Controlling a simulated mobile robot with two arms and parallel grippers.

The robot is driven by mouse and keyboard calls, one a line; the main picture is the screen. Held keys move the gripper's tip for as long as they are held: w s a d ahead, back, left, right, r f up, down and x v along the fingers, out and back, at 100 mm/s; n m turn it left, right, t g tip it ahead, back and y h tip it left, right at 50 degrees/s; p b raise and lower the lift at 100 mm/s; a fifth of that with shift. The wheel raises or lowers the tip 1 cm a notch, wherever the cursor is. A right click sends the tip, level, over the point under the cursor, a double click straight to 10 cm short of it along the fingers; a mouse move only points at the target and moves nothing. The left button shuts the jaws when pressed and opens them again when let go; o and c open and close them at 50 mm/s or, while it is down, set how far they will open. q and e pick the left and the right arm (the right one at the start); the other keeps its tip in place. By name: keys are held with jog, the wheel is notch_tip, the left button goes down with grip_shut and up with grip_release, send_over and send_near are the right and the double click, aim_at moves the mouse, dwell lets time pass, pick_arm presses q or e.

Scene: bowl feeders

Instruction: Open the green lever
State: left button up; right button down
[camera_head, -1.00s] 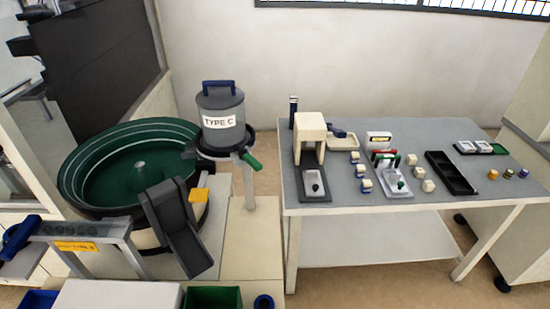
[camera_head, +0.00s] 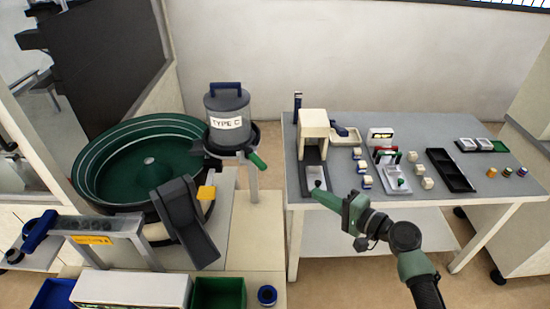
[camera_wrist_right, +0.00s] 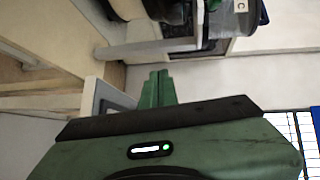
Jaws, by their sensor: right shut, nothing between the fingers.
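The green lever (camera_head: 257,160) sticks out at a slant, down and to the right, from below the grey TYPE C hopper (camera_head: 228,118). My right gripper (camera_head: 316,193) is to the right of the lever and lower in the picture, apart from it, in front of the table's left part. Its fingers point left, are shut together and hold nothing. In the right wrist view the closed green fingers (camera_wrist_right: 157,84) show in the middle, and a small green piece, likely the lever (camera_wrist_right: 241,5), is at the top edge. My left gripper is not in view.
A green bowl feeder (camera_head: 140,165) with a dark chute (camera_head: 183,220) stands left of the hopper. The grey table (camera_head: 405,180) on the right holds a beige press (camera_head: 313,125), trays and small blocks. Open space lies between the lever and my gripper.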

aim_at(253, 157)
notch_tip(253, 157, up, 9)
jog(key=a+y, duration=0.1)
jog(key=y, duration=0.1)
jog(key=shift+s+a+f+n, duration=0.15)
jog(key=shift+s+a+n, duration=0.05)
jog(key=shift+s+n, duration=0.15)
jog(key=w+a+p, duration=0.4)
jog(key=a+p, duration=0.1)
jog(key=a, duration=0.6)
jog(key=shift+p, duration=0.35)
